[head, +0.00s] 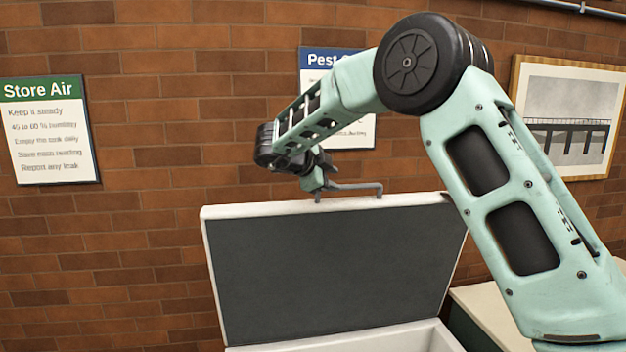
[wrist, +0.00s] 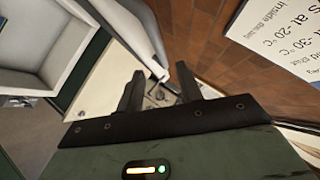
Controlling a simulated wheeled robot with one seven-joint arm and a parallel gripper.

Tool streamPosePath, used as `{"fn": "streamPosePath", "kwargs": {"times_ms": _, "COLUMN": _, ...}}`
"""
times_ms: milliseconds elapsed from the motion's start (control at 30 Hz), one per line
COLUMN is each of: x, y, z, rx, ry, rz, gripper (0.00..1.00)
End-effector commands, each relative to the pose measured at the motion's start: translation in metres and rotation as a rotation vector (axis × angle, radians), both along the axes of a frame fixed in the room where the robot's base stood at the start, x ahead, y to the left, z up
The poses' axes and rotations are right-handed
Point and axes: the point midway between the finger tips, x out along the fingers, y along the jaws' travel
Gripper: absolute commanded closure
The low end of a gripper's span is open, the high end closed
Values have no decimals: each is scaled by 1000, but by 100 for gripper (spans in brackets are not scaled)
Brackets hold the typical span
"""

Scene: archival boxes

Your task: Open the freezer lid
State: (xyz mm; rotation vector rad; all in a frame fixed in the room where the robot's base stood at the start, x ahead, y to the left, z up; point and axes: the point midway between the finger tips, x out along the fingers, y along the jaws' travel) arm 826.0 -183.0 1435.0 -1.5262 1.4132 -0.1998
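The freezer lid (head: 335,268) stands raised and steeply tilted in the head view, its dark grey inner panel facing me inside a white rim. A thin grey handle (head: 360,186) juts from its top edge. My gripper (head: 317,188) is at that edge, by the left end of the handle. In the wrist view my gripper (wrist: 160,92) shows two dark fingers standing apart, with the lid's white edge (wrist: 146,35) running down towards the gap. I cannot tell whether the fingers touch the handle. The freezer's white body (head: 400,340) shows below the lid, mostly cut off.
A brick wall (head: 150,240) stands behind the lid, with a green-headed sign (head: 48,135), a blue-headed sign (head: 352,135) and a framed picture (head: 570,112). A pale-topped cabinet or counter (head: 490,310) stands right of the freezer, partly behind my arm.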

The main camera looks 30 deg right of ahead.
Motion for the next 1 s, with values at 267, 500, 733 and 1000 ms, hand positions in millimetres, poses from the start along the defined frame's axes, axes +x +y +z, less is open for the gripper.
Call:
{"fn": "streamPosePath", "kwargs": {"times_ms": 267, "x": -17, "y": 49, "z": 25, "rx": 2, "ry": -2, "rz": 3, "gripper": 64}}
{"fn": "streamPosePath", "kwargs": {"times_ms": 500, "x": -24, "y": 66, "z": 38, "rx": 1, "ry": 0, "rz": 1, "gripper": 64}}
{"fn": "streamPosePath", "kwargs": {"times_ms": 733, "x": -24, "y": 68, "z": 40, "rx": 0, "ry": 1, "rz": 1, "gripper": 64}}
{"fn": "streamPosePath", "kwargs": {"times_ms": 1000, "x": -24, "y": 67, "z": 39, "rx": 0, "ry": 1, "rz": 1, "gripper": 64}}
